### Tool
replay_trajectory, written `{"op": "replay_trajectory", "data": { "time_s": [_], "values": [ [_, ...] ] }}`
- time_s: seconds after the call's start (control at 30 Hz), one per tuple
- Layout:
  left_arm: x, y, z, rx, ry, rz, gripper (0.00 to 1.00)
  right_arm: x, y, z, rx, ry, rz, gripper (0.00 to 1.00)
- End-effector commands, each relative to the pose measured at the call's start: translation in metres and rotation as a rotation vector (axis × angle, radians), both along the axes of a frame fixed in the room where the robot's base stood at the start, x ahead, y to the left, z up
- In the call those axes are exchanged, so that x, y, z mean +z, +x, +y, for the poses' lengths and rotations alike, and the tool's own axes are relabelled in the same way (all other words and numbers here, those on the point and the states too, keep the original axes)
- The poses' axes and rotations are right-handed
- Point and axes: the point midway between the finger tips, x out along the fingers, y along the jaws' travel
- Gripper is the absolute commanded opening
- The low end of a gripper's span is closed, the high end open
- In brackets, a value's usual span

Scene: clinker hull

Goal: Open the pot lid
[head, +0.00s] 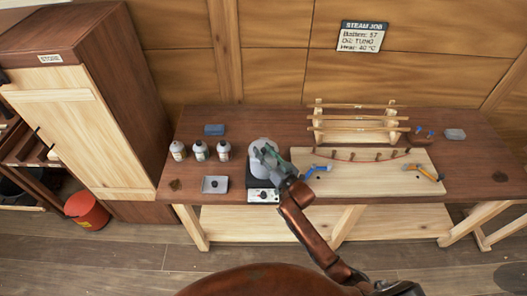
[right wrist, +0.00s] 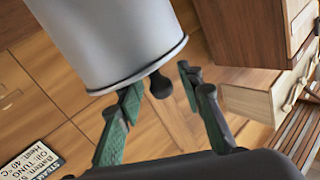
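The grey pot (head: 259,146) stands on a white-fronted hot plate (head: 262,194) near the left-middle of the workbench. In the right wrist view the pot (right wrist: 108,35) appears turned over, its lid edge (right wrist: 150,66) toward my fingers. A dark round knob (right wrist: 160,86) sticks out at the lid. My right gripper (head: 270,155) is at the pot and covers part of it. In the right wrist view its green-padded fingers (right wrist: 162,92) are apart, one on each side of the knob; I see no clear contact. My left gripper is not in view.
A tall cabinet (head: 85,130) stands at the left.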

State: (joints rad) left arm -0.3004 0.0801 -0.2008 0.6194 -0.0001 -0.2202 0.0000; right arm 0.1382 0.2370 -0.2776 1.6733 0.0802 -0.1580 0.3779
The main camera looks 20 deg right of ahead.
Motion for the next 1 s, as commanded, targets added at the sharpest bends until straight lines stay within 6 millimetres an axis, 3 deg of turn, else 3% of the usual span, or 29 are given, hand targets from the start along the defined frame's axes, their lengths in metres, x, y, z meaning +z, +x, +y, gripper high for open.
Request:
{"op": "replay_trajectory", "data": {
  "time_s": [0.47, 1.0],
  "values": [
    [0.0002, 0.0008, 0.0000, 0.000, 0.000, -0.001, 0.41, 0.0001, -0.0002, -0.0003, 0.000, -0.001, 0.000, 0.00],
    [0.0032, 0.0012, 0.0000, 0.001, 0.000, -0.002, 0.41, 0.0020, 0.0011, 0.0022, 0.003, 0.001, 0.007, 0.00]
  ]
}}
